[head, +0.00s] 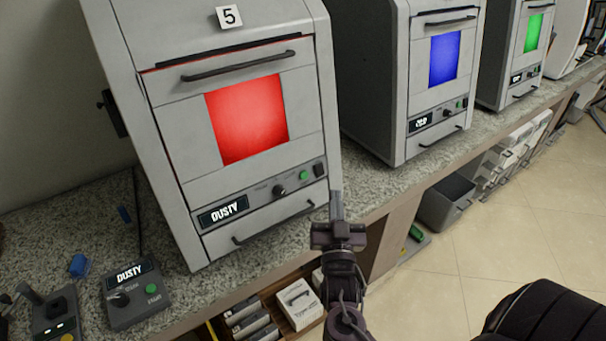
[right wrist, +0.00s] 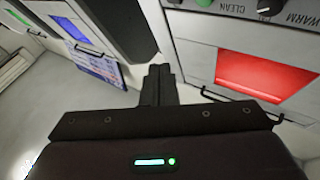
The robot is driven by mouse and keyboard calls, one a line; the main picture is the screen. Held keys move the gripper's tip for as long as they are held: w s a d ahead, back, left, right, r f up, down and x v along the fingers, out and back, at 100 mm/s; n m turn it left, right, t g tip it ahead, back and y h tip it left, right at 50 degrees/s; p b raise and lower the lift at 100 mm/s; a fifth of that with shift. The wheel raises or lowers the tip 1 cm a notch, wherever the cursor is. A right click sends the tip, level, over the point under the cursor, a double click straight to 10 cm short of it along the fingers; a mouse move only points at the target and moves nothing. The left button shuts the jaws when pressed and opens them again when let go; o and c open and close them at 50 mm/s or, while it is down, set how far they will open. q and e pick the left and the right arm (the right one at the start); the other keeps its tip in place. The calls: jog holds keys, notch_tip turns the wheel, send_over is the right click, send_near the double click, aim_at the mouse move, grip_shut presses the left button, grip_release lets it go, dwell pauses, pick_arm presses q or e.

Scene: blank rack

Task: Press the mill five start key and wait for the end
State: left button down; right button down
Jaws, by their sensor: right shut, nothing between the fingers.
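Mill five (head: 252,195) is a grey cabinet on the counter with a "5" label (head: 230,16) and a glowing red window (head: 247,118). Its display (head: 223,212) reads "DUSTY". A dark knob (head: 279,190), a green key (head: 303,176) and a black switch (head: 319,170) sit right of it. My right gripper (head: 336,203) is shut and empty at the mill's lower right front, below and right of the green key, apart from it. The right wrist view shows the shut fingers (right wrist: 160,82) and a red window (right wrist: 262,76). My left gripper is not in view.
A small control box (head: 133,291) at lower left also reads "DUSTY" and has a green key (head: 151,289). A joystick unit (head: 55,311) stands beside it. Mills with blue (head: 444,60) and green (head: 533,33) windows stand to the right. Boxes (head: 298,303) fill a shelf below.

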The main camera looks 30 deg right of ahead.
jog(key=shift+f, duration=0.1)
jog(key=b, duration=0.5)
send_near(304, 175)
jog(key=shift+w+d+r, duration=0.5)
jog(key=shift+w+d, duration=0.15)
jog(key=shift+d, duration=0.1)
jog(key=shift+w+d+r, duration=0.5)
jog(key=shift+w+d, duration=0.15)
jog(key=shift+d, duration=0.1)
jog(key=shift+w+d+r, duration=0.5)
jog(key=shift+w+d, duration=0.15)
jog(key=shift+d, duration=0.1)
jog(key=shift+w+f, duration=0.1)
jog(key=shift+w, duration=0.3)
